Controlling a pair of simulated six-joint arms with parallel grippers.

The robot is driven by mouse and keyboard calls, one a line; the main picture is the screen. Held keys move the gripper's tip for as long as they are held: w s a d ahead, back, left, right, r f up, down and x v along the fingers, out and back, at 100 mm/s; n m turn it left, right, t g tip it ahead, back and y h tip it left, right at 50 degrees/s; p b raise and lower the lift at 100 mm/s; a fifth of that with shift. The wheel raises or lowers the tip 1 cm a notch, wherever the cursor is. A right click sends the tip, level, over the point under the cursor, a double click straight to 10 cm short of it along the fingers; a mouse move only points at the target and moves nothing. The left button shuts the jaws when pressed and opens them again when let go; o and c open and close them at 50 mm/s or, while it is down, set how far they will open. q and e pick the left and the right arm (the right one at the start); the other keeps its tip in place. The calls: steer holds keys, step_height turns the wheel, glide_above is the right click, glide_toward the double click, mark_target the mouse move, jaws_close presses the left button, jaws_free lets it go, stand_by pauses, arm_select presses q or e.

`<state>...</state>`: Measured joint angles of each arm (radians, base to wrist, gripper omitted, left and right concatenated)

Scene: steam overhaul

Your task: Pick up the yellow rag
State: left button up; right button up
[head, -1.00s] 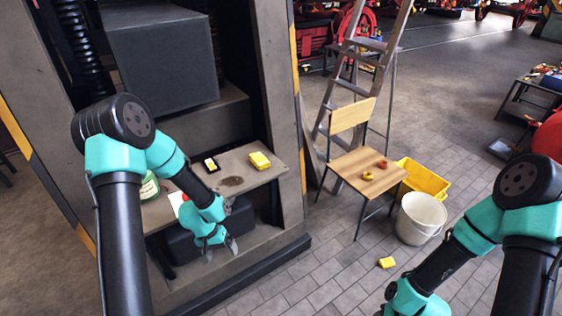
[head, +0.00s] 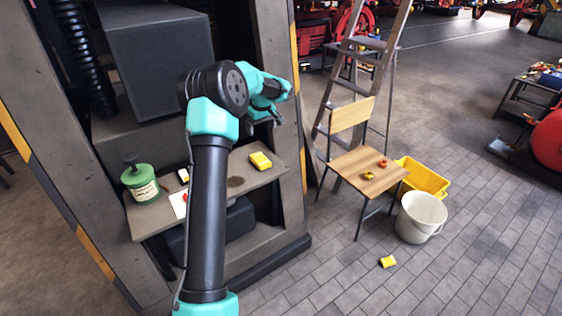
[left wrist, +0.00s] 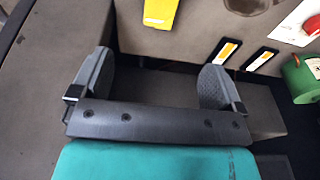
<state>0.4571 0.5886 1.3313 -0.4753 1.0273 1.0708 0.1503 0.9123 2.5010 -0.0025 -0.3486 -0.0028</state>
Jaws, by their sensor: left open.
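A folded yellow piece (head: 260,160), which looks like the rag, lies on the shelf's right part in the head view. It also shows at the top edge of the left wrist view (left wrist: 160,12), partly cut off. Another small yellow piece (head: 387,261) lies on the paved floor; I cannot tell which is the rag. My right gripper is out of view.
The shelf (head: 143,224) also holds a green can (head: 140,183) and a white paper (head: 178,204). A machine upright (head: 280,60) stands close by. A wooden chair (head: 350,160), a white bucket (head: 420,217), a yellow crate (head: 424,176) and a ladder (head: 335,100) stand to the right.

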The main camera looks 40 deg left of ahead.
arm_select(q)
steer(key=shift+s+a+f, duration=0.1)
steer(key=shift+s, duration=0.05)
glide_above(260, 159)
step_height(260, 159, down, 12)
stand_by(0.6)
steer(key=shift+f, duration=0.1)
steer(key=shift+a+f, duration=0.1)
steer(key=shift+f, duration=2.35)
steer(key=shift+c, duration=0.4)
steer(key=c, duration=0.9)
